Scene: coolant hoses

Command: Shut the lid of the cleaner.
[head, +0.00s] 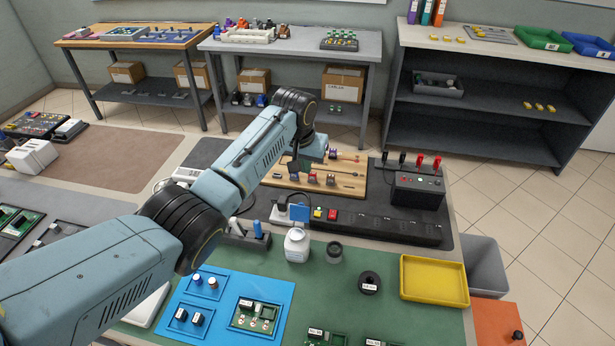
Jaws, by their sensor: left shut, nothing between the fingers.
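I cannot make out for certain which thing is the cleaner, and no lid shows clearly. A white device (186,175) is partly hidden behind my left arm on the dark mat. A white bottle-like container (297,246) stands on the green mat, with a small blue square panel (299,213) just behind it. My left gripper (299,168) points down over the wooden tool board, beyond the white container. It is small and dark here, shut and empty. My right gripper is out of view.
A black box (418,189) with red and black plugs stands right of the wooden board (345,178). A yellow tray (434,278), a dark round spool (370,283) and a blue tray (228,305) lie on the green mat (330,300). A grey bin (486,264) stands off the right edge.

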